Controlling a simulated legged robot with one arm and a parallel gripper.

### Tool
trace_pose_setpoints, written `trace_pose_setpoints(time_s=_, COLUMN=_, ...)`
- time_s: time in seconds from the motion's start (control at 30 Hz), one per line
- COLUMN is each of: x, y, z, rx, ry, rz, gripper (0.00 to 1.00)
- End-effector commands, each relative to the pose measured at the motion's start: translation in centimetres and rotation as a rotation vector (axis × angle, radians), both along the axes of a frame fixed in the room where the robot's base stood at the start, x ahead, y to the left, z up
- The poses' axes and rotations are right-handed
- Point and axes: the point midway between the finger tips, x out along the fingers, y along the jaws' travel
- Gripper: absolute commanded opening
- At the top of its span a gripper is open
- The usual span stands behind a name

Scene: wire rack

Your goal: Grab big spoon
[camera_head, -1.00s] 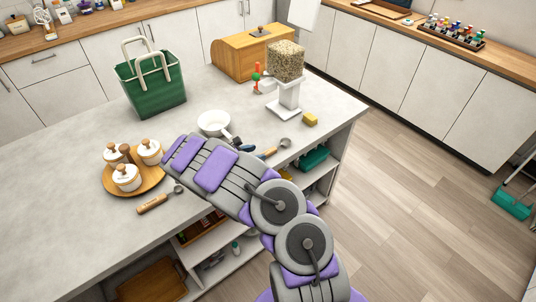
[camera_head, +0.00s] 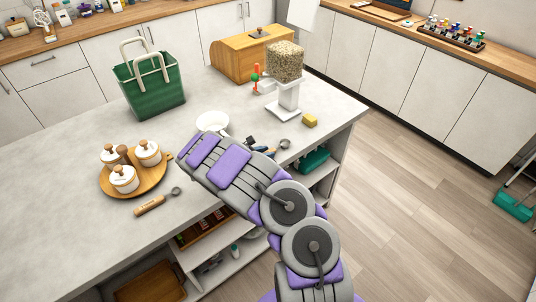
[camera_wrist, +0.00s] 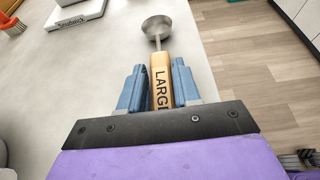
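The big spoon has a light wooden handle marked "LARGE" (camera_wrist: 162,78) and a round metal bowl (camera_wrist: 157,26) in the wrist view. It lies on the grey counter; its bowl (camera_head: 284,143) also shows in the head view, near the counter's right edge. My gripper (camera_wrist: 160,88) is over the handle, with one blue finger on each side and narrow gaps beside the wood. It looks open; firm contact is not visible. In the head view my arm hides part of the handle. A smaller wooden-handled spoon (camera_head: 152,206) lies at the left.
A white pan (camera_head: 212,122) is left of my gripper. A yellow sponge (camera_head: 309,120) and a white scale (camera_head: 287,100) with a grain-filled container stand beyond the spoon. A wooden tray (camera_head: 155,184) with jars and a green basket (camera_head: 150,85) are further left.

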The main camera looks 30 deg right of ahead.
Motion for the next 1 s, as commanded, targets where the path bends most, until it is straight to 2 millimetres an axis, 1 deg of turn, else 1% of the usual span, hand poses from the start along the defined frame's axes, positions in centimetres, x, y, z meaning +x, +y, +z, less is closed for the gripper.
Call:
trace_pose_setpoints(time_s=0.03, x=-0.1, y=0.0, z=-0.1, rx=0.001, ry=0.003, rz=-0.003, gripper=0.23)
trace_pose_setpoints(time_s=0.27, x=-0.1, y=0.0, z=-0.1, rx=0.002, ry=0.003, rz=-0.003, gripper=0.01)
trace_pose_setpoints(time_s=0.5, x=-0.1, y=0.0, z=-0.1, rx=0.001, ry=0.003, rz=-0.003, gripper=0.00)
trace_pose_setpoints(time_s=0.63, x=-0.1, y=0.0, z=0.5, rx=0.000, ry=0.001, rz=-0.003, gripper=0.00)
trace_pose_setpoints(time_s=0.77, x=0.0, y=0.0, z=1.9, rx=-0.002, ry=-0.002, rz=-0.002, gripper=0.00)
trace_pose_setpoints(time_s=0.87, x=0.0, y=0.0, z=3.7, rx=-0.003, ry=-0.004, rz=-0.002, gripper=0.00)
trace_pose_setpoints(time_s=0.97, x=0.0, y=0.0, z=6.0, rx=-0.002, ry=-0.004, rz=-0.003, gripper=0.00)
trace_pose_setpoints(time_s=1.0, x=0.0, y=0.0, z=7.2, rx=-0.003, ry=-0.006, rz=-0.002, gripper=0.00)
